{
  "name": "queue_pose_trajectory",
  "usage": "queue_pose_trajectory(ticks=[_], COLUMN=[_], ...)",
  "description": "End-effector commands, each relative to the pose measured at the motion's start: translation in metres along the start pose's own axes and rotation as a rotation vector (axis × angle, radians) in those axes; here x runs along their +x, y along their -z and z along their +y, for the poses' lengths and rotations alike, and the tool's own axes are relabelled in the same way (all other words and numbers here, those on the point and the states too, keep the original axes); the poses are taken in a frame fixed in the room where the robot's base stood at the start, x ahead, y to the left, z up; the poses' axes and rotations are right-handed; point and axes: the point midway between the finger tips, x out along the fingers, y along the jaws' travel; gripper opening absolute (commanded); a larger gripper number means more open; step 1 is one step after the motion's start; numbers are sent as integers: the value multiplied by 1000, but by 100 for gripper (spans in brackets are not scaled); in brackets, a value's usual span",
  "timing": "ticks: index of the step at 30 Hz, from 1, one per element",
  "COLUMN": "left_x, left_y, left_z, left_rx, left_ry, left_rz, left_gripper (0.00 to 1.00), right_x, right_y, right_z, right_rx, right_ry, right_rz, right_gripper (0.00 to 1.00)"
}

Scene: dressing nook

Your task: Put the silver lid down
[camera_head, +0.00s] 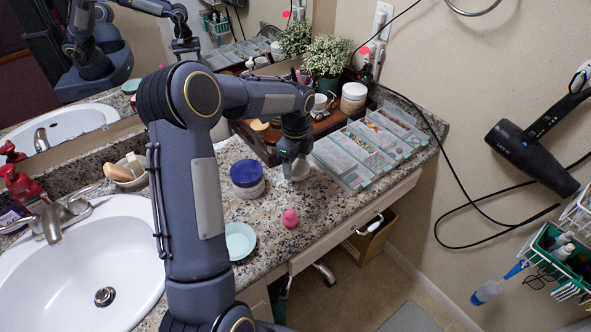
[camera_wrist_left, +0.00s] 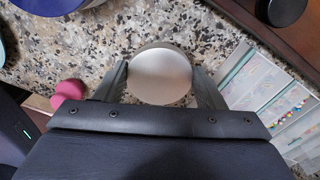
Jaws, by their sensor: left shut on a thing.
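The silver lid (camera_wrist_left: 160,75) is a round, plain metallic disc between the two fingers of my left gripper in the left wrist view. My left gripper (camera_head: 294,158) is shut on it, over the speckled counter (camera_head: 262,212). In the head view the lid (camera_head: 299,171) shows only as a small pale shape below the fingers. I cannot tell whether it touches the counter. My right gripper is not in view.
A blue-lidded jar (camera_head: 247,178) stands left of the gripper, with a pink sponge (camera_head: 290,218) and a pale green dish (camera_head: 240,241) in front. A clear compartment organizer (camera_head: 345,172) lies close on the right. A wooden tray (camera_head: 262,147) is behind.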

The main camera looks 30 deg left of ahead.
Motion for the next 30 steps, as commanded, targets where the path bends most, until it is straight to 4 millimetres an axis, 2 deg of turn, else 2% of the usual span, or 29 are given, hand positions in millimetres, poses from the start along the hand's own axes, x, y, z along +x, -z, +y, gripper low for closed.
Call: queue_pose_trajectory(ticks=[4,9,20,21,24,26,30], left_x=[14,38,43,43,42,42,42], left_y=[-4,-4,-4,-4,-4,-4,-4], left_z=[-7,-6,-6,-6,-6,-6,-6], left_rx=[1,0,0,0,0,0,0], left_ry=[-3,-2,0,1,1,0,0], left_rz=[0,-1,-1,-1,-1,-1,-1], left_gripper=[43,43,43,65,78,85,85], right_x=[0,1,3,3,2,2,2], right_y=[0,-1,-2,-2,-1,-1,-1], right_z=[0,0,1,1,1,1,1], right_rx=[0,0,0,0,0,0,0], right_ry=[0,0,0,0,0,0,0], right_rz=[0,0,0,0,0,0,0], right_gripper=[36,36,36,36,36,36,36])
